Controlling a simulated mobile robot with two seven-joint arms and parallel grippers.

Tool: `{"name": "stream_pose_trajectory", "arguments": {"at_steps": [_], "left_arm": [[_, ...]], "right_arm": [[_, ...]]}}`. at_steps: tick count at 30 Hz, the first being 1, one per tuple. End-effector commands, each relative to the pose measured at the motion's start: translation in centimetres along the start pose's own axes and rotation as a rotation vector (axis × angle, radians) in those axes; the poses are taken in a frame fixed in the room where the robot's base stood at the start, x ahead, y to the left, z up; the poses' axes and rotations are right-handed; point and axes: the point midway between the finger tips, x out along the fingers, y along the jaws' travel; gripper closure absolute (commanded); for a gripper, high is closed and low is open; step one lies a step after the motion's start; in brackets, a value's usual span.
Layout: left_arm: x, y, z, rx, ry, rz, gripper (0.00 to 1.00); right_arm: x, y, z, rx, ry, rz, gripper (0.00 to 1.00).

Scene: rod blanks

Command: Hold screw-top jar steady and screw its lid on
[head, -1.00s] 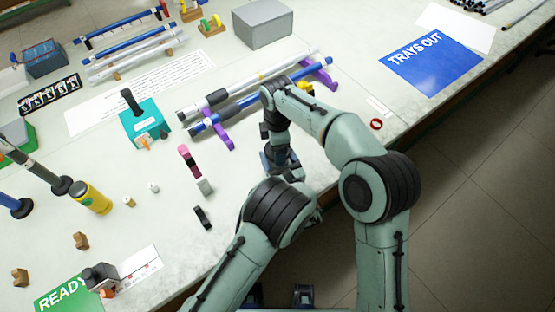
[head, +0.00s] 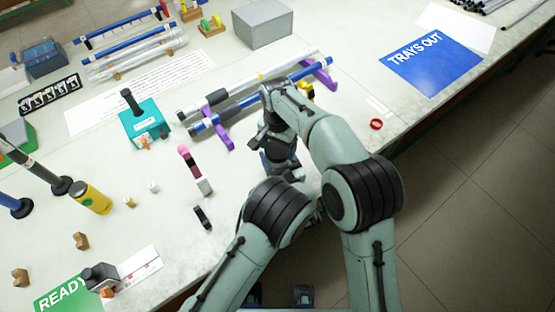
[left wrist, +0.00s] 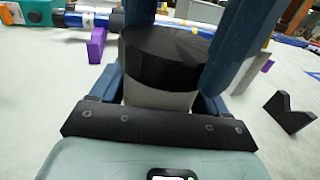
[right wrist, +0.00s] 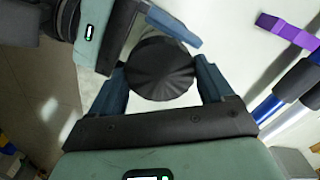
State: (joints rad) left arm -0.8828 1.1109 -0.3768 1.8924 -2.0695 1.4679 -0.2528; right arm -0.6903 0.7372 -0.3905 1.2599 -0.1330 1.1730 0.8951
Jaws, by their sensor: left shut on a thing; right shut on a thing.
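The screw-top jar (left wrist: 160,98) is a pale grey body in the left wrist view, upright between the blue fingers of my left gripper (left wrist: 157,92), which is shut on it. The black ribbed lid (left wrist: 165,58) sits on top of the jar with no visible gap; I cannot tell how far it is threaded. The lid also shows from above in the right wrist view (right wrist: 160,68), between the fingers of my right gripper (right wrist: 160,84), which is shut on it. In the head view my arms hide the jar and lid.
Rods lie on purple supports (head: 217,130) just beyond my grippers. A teal box (head: 146,124), a pink-and-black piece (head: 187,160) and a yellow cylinder (head: 92,198) stand to the left. A red ring (head: 376,124) lies right, near the table edge.

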Motion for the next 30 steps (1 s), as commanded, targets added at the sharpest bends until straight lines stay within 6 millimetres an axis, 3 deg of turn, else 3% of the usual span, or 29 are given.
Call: {"name": "stream_pose_trajectory", "arguments": {"at_steps": [10,11,12,13,20,30], "left_arm": [[0.0,0.0,-0.1,0.001,0.002,0.000,1.00],[0.0,0.0,-0.1,0.001,0.002,0.000,1.00],[0.0,0.0,-0.1,0.001,0.002,0.000,1.00],[0.0,0.0,-0.1,0.001,0.002,0.000,1.00],[0.0,0.0,-0.1,0.001,0.002,0.000,1.00],[0.0,0.0,-0.1,0.001,0.002,0.000,1.00]], "right_arm": [[0.0,0.0,0.0,0.048,0.001,0.000,0.56],[0.0,0.0,0.0,0.048,0.001,0.000,0.16],[0.0,0.0,0.0,0.048,0.001,0.000,0.03],[0.0,0.0,0.0,0.048,0.001,0.000,0.00],[-0.2,0.0,0.0,0.046,0.001,-0.001,0.00],[-4.1,-0.1,0.0,0.046,0.001,-0.002,0.00]]}}
